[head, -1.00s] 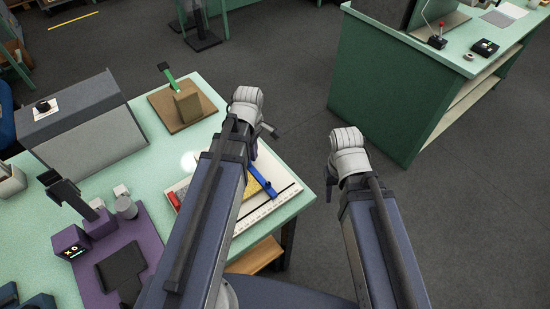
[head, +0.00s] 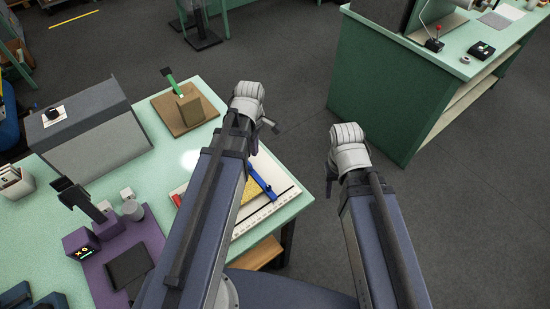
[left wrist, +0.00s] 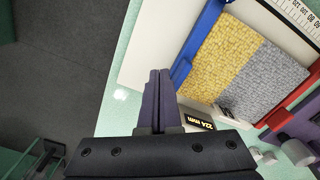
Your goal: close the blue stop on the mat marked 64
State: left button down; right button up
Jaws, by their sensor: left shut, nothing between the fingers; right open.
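The blue stop (head: 263,183) is a bar across the white ruled board (head: 284,196) at the table's right corner. In the left wrist view the blue stop (left wrist: 204,38) runs along the yellow edge of a mat (left wrist: 222,62), half yellow and half grey. I cannot read a 64 on it. A red bar (left wrist: 292,110) lies along the grey side. My left gripper (head: 270,124) is shut and empty, beyond the stop in the head view; its fingertips (left wrist: 160,73) show left of the stop, apart from it. My right gripper (head: 329,180) is open beyond the table's right edge, mostly hidden.
A small display (left wrist: 198,124) stands near the mat's lower edge. A wooden block on a brown board (head: 186,112) is at the back. A grey sloped box (head: 90,130) and purple stand (head: 150,236) are to the left. A green bench (head: 385,90) stands apart at right.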

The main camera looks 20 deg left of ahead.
pick_arm(q)
notch_tip(320, 180, up, 4)
jog(key=p, duration=0.3)
jog(key=shift+f, duration=0.25)
jog(key=s+d+f+m+b, duration=0.1)
jog(key=s+d+m, duration=0.3)
jog(key=d+m, duration=0.3)
jog(key=s+d+m+y+b, duration=0.1)
jog(key=s+d+m, duration=0.3)
jog(key=d+m, duration=0.4)
jog(key=m, duration=0.5)
jog(key=shift+s+f, duration=0.3)
jog(key=shift+f, duration=0.05)
jog(key=shift+a, duration=0.1)
dwell(0.5)
